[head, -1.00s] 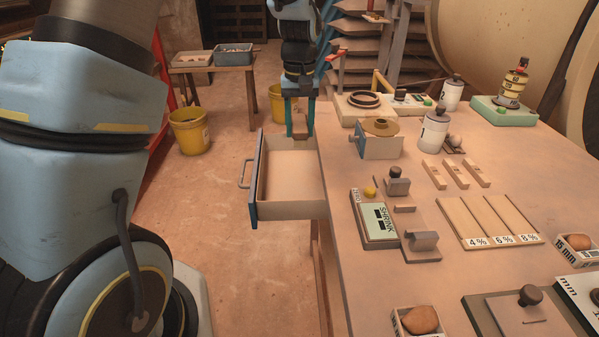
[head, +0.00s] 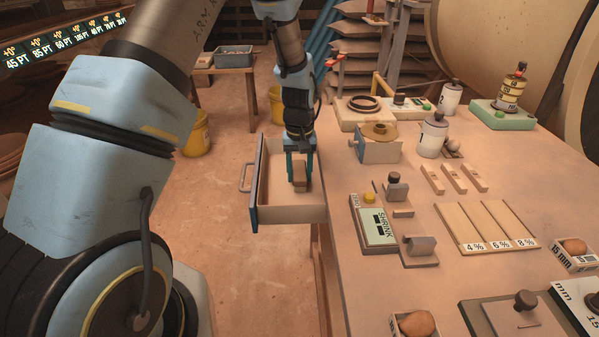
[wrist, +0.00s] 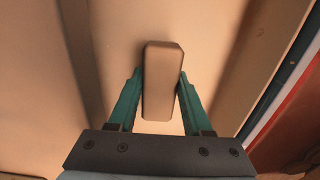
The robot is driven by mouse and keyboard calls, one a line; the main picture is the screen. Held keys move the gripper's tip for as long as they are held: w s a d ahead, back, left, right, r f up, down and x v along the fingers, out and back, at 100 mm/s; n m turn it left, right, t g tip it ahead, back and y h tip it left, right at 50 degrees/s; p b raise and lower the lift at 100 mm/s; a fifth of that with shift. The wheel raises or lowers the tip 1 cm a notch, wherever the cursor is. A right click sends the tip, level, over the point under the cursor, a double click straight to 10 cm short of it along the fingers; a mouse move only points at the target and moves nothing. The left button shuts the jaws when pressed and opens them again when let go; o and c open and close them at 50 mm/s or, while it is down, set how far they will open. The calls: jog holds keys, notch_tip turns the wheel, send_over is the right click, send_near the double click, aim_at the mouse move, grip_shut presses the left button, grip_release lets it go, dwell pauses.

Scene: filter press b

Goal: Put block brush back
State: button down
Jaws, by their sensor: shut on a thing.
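The block brush (head: 299,172) is a small tan block with rounded edges. My gripper (head: 299,170) is shut on it, with its teal fingers on either side. In the wrist view the brush (wrist: 162,82) sits upright between the two fingertips (wrist: 161,90), over a pale flat floor. In the head view the gripper and brush are inside the outline of the open drawer (head: 275,214), which has a blue-grey front and a pale interior. I cannot tell whether the brush touches the drawer floor.
The drawer's handle (head: 244,176) points left over the floor. A yellow bucket (head: 197,135) stands on the floor behind.

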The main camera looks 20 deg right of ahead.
aim_at(300, 170)
jog(key=shift+f, duration=0.15)
jog(key=c, duration=0.6)
grip_release()
notch_tip(300, 170, up, 12)
jog(key=b, duration=0.1)
jog(key=a+r+n, duration=0.1)
jog(key=a+r, duration=0.2)
jog(key=a, duration=1.4)
jog(key=s+a+n+t, duration=0.1)
jog(key=s+a, duration=0.7)
jog(key=a, duration=0.5)
jog(key=shift+s+t, duration=0.3)
jog(key=shift+s, duration=0.1)
